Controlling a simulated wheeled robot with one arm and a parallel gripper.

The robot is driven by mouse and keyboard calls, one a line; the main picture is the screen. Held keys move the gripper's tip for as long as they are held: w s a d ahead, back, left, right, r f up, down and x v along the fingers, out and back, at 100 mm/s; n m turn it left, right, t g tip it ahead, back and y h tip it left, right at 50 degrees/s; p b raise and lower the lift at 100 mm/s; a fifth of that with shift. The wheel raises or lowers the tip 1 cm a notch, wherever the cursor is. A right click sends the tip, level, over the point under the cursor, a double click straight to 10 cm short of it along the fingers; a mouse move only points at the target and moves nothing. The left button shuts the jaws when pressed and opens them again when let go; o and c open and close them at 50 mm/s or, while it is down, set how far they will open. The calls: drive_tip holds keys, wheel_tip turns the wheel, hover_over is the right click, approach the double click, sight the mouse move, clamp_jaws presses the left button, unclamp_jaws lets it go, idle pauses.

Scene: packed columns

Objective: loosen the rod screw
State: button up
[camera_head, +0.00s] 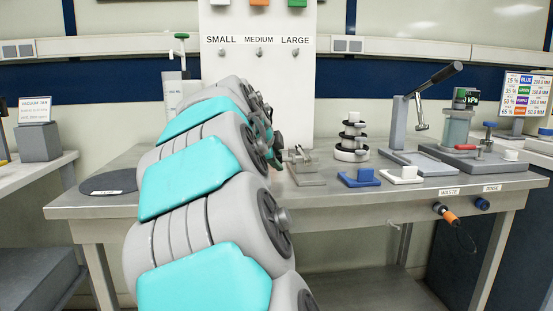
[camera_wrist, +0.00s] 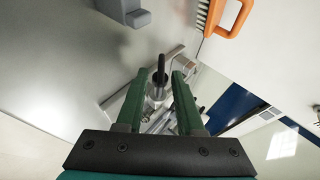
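My gripper (camera_wrist: 160,76) shows in the wrist view with its two green fingers apart. Between and beyond the fingertips is a silver cylindrical part (camera_wrist: 157,93) with a slim black stem (camera_wrist: 161,66), which looks like the rod screw, though I cannot tell for sure. I see a gap between each finger and this part; contact is not clear. It appears joined to a metal fixture (camera_wrist: 174,58). In the head view my arm hides most of the gripper. A small metal fixture (camera_head: 304,168) stands on the bench just right of the arm's end.
A white labelled panel (camera_head: 258,80) rises behind. An orange-handled tool (camera_wrist: 232,20) shows in the wrist view.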

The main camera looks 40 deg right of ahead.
clamp_jaws()
drive_tip(key=shift+w+r, duration=0.1)
drive_tip(key=shift+r, duration=0.05)
idle(0.4)
drive_tip(key=shift+w+r+n+g+y+p, duration=0.1)
drive_tip(key=shift+n+g+y+p, duration=0.2)
drive_tip(key=shift+g+y+p, duration=0.6)
drive_tip(key=shift+g+p, duration=0.05)
drive_tip(key=shift+g, duration=0.25)
drive_tip(key=shift+w+n+g+y, duration=0.2)
drive_tip(key=shift+n+g+y, duration=0.2)
drive_tip(key=shift+g+y, duration=0.3)
drive_tip(key=shift+s+d+g, duration=0.1)
drive_tip(key=shift+g, duration=0.4)
drive_tip(key=shift+o, duration=1.7)
unclamp_jaws()
